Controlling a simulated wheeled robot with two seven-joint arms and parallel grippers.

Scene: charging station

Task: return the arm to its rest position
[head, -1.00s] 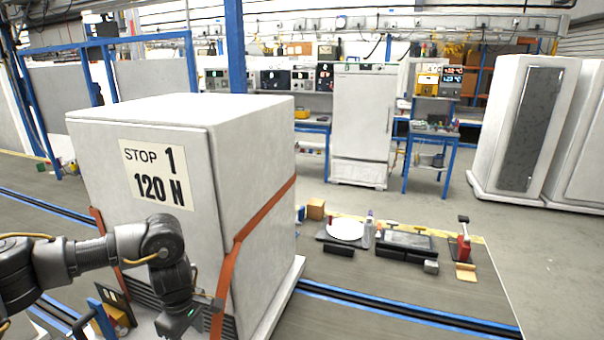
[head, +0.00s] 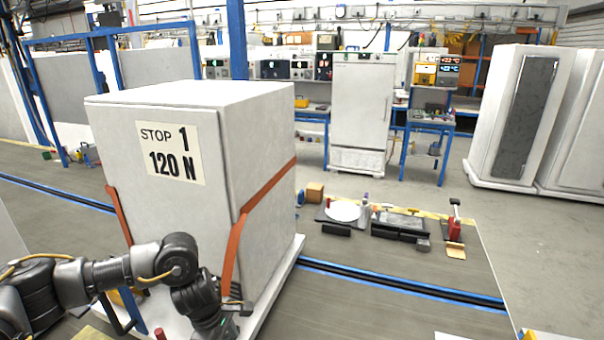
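My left arm comes in from the lower left, bent at the elbow, in front of a large white box labelled "STOP 1 120 N" (head: 262,150). My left gripper (head: 216,328) is at the bottom edge, pointing down near the box's lower front. Its fingertips are not visible, so its opening cannot be told. Orange straps (head: 235,245) run along the box's sides. The box stands on a low white base (head: 285,275). My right arm and gripper are not in view.
Blue-edged floor tracks (head: 400,286) run past the box. To its right lie a white disc (head: 343,211), dark trays (head: 400,224) and a red tool (head: 455,228). White cabinets (head: 490,120) stand at the right. The grey floor between is mostly clear.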

